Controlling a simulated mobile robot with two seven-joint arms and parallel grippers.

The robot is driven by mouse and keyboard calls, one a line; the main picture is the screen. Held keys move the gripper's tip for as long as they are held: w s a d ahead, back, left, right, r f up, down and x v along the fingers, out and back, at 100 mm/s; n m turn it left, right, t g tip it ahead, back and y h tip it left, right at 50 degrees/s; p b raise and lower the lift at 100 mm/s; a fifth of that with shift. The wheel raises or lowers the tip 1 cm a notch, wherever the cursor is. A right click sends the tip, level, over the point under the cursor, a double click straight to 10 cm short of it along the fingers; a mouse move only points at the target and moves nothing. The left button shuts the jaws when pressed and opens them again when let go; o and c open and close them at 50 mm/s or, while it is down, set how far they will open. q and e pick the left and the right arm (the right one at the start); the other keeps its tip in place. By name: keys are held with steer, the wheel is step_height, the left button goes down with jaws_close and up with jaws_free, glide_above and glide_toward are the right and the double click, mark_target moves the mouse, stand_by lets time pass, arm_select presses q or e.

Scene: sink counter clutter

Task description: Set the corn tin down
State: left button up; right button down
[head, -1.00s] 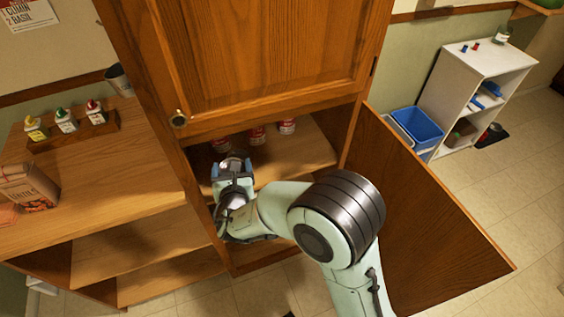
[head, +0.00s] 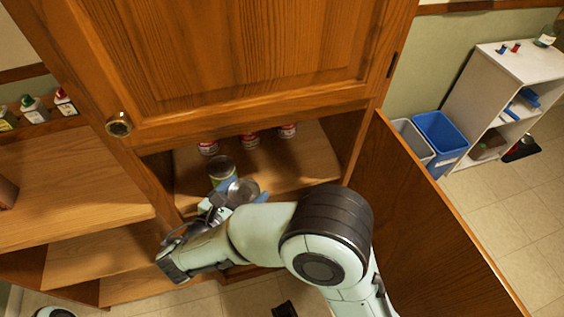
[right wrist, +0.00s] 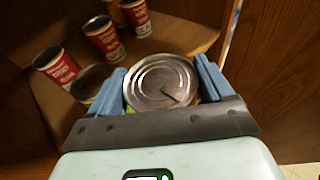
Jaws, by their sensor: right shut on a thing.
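My right gripper (head: 244,194) is shut on a tin, taken to be the corn tin (head: 242,188), at the front of the open cabinet. In the right wrist view the tin's bare metal lid (right wrist: 160,82) shows between the two blue fingers of the gripper (right wrist: 163,88), with a little green and yellow label beside them. The tin looks roughly upright; its base is hidden, so I cannot tell whether it touches the shelf (head: 300,170). Another tin with a greenish label (head: 222,170) stands just behind and left of it. My left gripper is not in view.
Several red-labelled tins (right wrist: 103,38) stand in a row at the shelf's back. The cabinet's open lower door (head: 420,220) is on the right, and the closed upper door (head: 250,60) hangs above. Bare shelf lies right of the held tin.

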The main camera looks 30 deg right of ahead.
mark_target(252, 181)
steer(key=r+b+x, duration=0.1)
steer(key=x, duration=1.6)
steer(key=shift+r, duration=0.2)
steer(key=shift+w+d, duration=0.1)
steer(key=shift+f+b, duration=0.2)
steer(key=shift+b, duration=0.1)
jaws_free()
steer(key=p+v, duration=0.1)
steer(key=v, duration=1.1)
steer(key=shift+r, duration=0.2)
